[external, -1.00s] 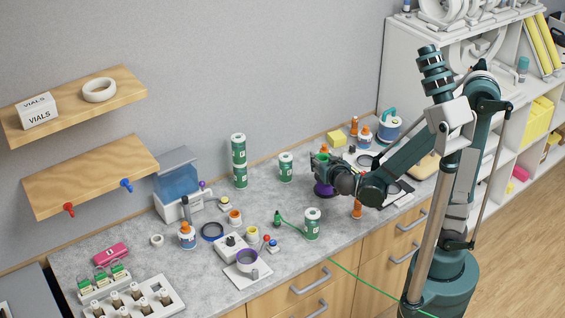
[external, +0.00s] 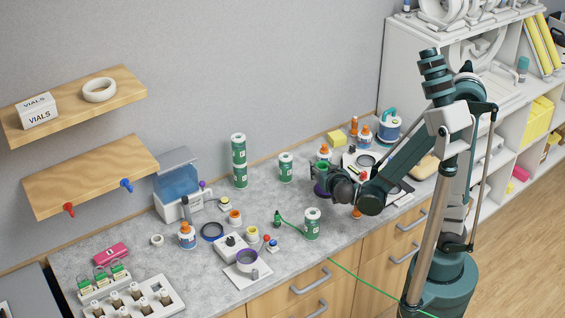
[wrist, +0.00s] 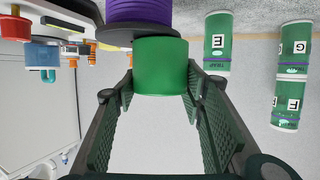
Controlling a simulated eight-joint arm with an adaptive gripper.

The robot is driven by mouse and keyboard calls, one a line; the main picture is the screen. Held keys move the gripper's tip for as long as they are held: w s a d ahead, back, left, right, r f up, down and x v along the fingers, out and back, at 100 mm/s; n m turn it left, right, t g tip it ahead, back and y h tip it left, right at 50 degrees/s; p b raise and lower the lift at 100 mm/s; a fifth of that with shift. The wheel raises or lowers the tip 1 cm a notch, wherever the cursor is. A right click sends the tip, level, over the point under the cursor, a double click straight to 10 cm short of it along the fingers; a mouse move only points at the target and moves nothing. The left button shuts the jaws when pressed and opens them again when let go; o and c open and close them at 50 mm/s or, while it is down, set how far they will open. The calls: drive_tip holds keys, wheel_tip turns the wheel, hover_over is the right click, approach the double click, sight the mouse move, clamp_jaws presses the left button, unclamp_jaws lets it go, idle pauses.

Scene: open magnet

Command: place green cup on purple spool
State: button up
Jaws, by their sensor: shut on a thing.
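My gripper (external: 330,175) is shut on the green cup (wrist: 160,65), with one finger on each side of it in the wrist view. The cup also shows in the external view (external: 321,169), partly behind the gripper. The purple spool (wrist: 138,10) has a dark flange facing the cup, and the wrist picture is upside down, so the spool is under the cup. The cup's end meets the flange in the picture; I cannot tell whether they touch. The spool is small and partly hidden in the external view (external: 321,190).
Green cans stand nearby: a stack of two (external: 239,162), one single can (external: 286,167) and one nearer the front (external: 312,223). Orange-capped bottles (external: 324,152) stand behind the gripper. An orange item (external: 357,212) is close to my wrist. Bare counter (external: 265,205) lies left of the spool.

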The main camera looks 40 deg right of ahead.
drive_tip(key=shift+f, duration=0.15)
drive_tip(key=o, duration=1)
drive_tip(key=shift+r, duration=0.25)
drive_tip(key=shift+p+v, duration=1.1)
drive_tip(key=shift+v, duration=4.9)
